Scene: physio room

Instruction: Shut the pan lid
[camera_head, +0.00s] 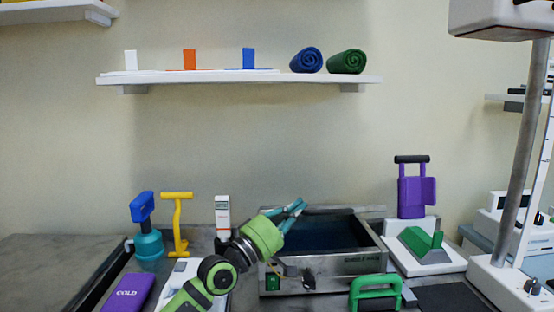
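The pan is a rectangular metal basin (345,285) on the counter, right of centre. Its top is uncovered and its dark blue inside shows. A thin dark strip runs along its back rim; I cannot tell whether this is the raised lid seen nearly edge-on. My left gripper (301,204) reaches over the pan's back left corner, its teal fingers pointing up and right. The fingertips look close together, and I cannot tell whether they hold or touch anything. My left arm hides part of the pan's left side. My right gripper does not show.
A green handle-shaped object (375,281) stands at the pan's front right. A white stand with a green wedge (424,243) and a purple holder (417,190) are to the right. A yellow tool (177,225), a teal-and-blue tool (149,245) and a purple cold pack (127,293) are left.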

